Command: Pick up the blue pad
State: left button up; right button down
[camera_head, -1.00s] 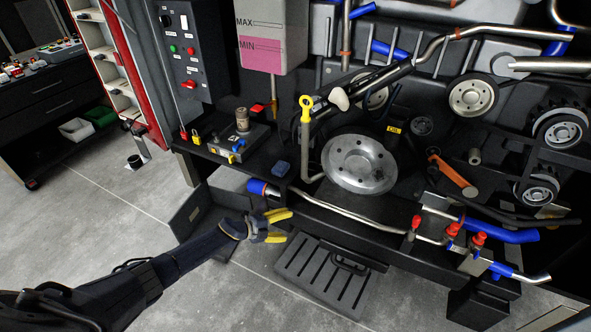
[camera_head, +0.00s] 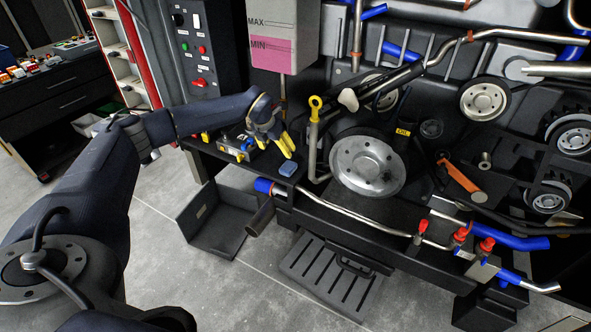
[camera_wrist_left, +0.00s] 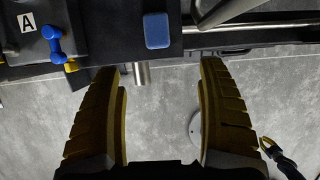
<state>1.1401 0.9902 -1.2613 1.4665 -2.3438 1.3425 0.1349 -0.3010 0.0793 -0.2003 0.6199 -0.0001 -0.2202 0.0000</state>
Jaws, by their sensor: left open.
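The blue pad (camera_head: 288,171) is a small rounded block lying on the dark ledge, near its front edge. It also shows in the left wrist view (camera_wrist_left: 157,30), beyond the fingertips and between their lines. My left gripper (camera_head: 287,149) is open and empty, with its yellow fingers just above and behind the pad in the head view. The left wrist view shows the two fingers (camera_wrist_left: 160,70) wide apart with nothing between them. A small dark arm with yellowish tips at the right of the left wrist view looks like my right gripper (camera_wrist_left: 268,148); its jaw state is unclear.
A block with a blue and yellow fitting (camera_head: 237,143) sits left of the pad. A yellow-topped dipstick pipe (camera_head: 314,130) and a large metal pulley (camera_head: 366,165) stand to the right. A metal pipe with a blue end (camera_head: 340,208) runs along the front edge.

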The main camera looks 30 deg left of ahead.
aim_at(287, 168)
pick_arm(q)
jog(key=x, duration=1.7)
jog(key=shift+w+a, duration=0.2)
jog(key=shift+a, duration=0.15)
jog(key=shift+r, duration=0.1)
jog(key=c, duration=1.1)
